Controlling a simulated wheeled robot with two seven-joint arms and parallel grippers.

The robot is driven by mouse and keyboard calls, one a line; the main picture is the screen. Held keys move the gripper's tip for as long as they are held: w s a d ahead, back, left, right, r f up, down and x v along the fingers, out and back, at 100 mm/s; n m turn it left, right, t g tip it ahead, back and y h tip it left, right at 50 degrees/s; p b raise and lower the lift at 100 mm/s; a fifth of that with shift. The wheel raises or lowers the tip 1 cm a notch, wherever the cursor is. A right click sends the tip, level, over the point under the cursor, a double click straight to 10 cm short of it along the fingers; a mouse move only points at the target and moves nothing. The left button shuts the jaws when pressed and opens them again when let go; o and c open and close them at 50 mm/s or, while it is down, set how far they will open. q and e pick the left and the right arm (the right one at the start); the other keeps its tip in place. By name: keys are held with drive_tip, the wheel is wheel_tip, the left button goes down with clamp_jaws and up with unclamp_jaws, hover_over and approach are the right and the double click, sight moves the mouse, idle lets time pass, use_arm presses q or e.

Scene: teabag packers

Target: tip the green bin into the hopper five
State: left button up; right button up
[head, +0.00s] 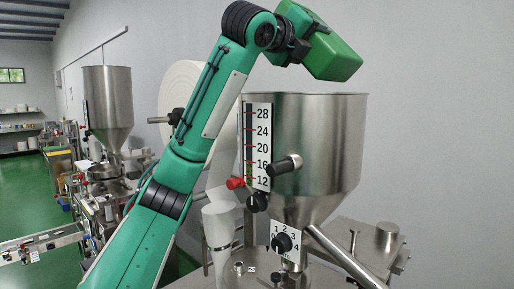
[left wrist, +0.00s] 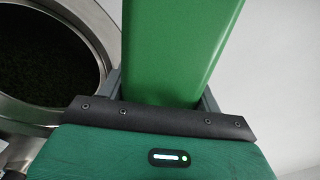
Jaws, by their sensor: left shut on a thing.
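The green bin (head: 335,57) is tilted in the air above the steel hopper (head: 320,150). My left gripper (head: 299,47) is shut on the bin, and its arm rises from the lower left. The left wrist view shows the bin (left wrist: 180,50) between the fingers of my left gripper (left wrist: 162,98). The open round mouth of the hopper (left wrist: 105,35) lies to the left there, with dark material inside. The inside of the bin is hidden, and I see nothing falling from it. No hopper number is readable. My right gripper is out of view.
A scale strip (head: 259,145), a black knob (head: 257,202) and a dial (head: 283,242) are on the hopper's front. A large white roll (head: 180,88) stands behind my arm. Another hopper machine (head: 108,105) is at the far left. A plain wall is behind.

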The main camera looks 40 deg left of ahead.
use_arm(q)
drive_tip(key=shift+s+a+r+m, duration=0.15)
drive_tip(key=shift+a+r+m, duration=0.05)
drive_tip(key=shift+m, duration=0.2)
drive_tip(key=shift+d, duration=0.15)
drive_tip(key=shift+d, duration=0.2)
drive_tip(key=s+d+r, duration=0.1)
drive_tip(key=s+d, duration=1.2)
drive_tip(key=s, duration=0.4)
drive_tip(key=shift+s, duration=0.15)
drive_tip(key=shift+a, duration=0.1)
drive_tip(key=shift+f, duration=0.1)
